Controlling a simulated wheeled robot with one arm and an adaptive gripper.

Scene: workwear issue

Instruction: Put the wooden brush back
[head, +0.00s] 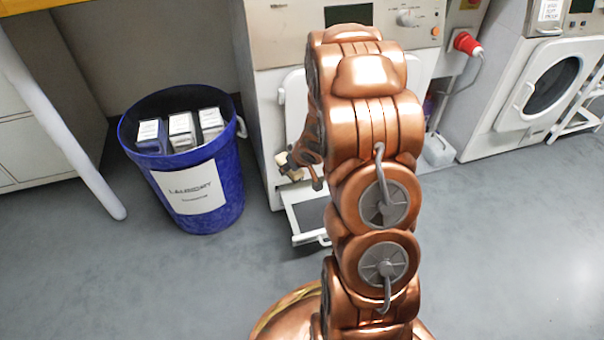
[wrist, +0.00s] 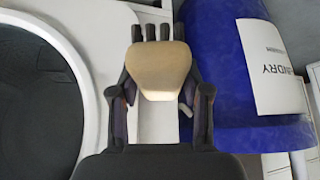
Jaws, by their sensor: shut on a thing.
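The wooden brush (wrist: 160,70) has a pale tan body and dark bristles that point to the top of the wrist view. My gripper (wrist: 159,88) is shut on it, with one dark finger on each side of the body. In the head view the brush shows as a small tan piece (head: 283,159) at the end of my gripper (head: 294,168), in front of the washing machine. My arm hides much of that machine. I cannot make out an empty place for the brush.
A blue laundry bin (head: 222,190) with several boxes stands left of my gripper, and also shows in the wrist view (wrist: 212,60). A low white tray or flap (head: 290,198) juts from the machine (head: 270,45) below my gripper. The floor in front is clear.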

